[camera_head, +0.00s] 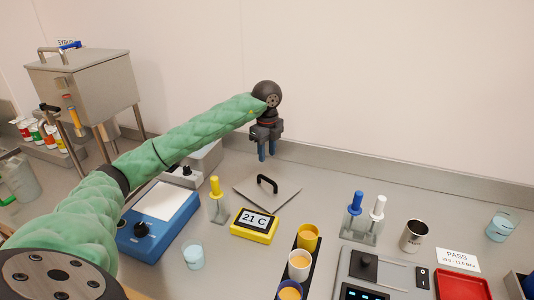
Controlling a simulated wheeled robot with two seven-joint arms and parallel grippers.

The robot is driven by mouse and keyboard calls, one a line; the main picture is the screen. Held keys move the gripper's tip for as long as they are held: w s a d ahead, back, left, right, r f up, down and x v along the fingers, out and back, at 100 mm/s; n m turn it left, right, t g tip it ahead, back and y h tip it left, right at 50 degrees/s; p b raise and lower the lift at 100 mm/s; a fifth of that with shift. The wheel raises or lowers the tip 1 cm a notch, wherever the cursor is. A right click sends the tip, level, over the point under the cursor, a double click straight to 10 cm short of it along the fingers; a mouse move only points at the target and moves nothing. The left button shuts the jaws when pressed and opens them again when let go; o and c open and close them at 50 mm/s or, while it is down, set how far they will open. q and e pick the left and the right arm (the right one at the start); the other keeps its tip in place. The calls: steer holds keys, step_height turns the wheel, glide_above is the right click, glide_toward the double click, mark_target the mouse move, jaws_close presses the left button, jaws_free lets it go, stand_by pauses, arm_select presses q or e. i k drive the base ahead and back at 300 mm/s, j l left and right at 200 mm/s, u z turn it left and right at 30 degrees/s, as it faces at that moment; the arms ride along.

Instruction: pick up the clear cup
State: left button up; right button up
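A small clear cup (193,257) with a pale bluish tint stands on the counter at the lower left of the middle, in front of the blue device. Another clear, bluish cup (502,227) stands at the far right. My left gripper (267,156) hangs fingers-down near the back wall, over the far side of a flat metal lid. Its two blue fingers are apart with nothing visible between them. It is well behind and to the right of the nearer clear cup, touching neither cup. My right gripper is out of view.
Around the nearer cup are a blue device (158,217), a yellow timer-like display (254,226) and a yellow-topped holder (217,206). A black rack holds several cups, including a white one (299,265). A metal lid (267,193) with a black handle lies behind. A scale (384,275) stands right.

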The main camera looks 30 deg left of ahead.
mark_target(192, 253)
steer(key=k, duration=2)
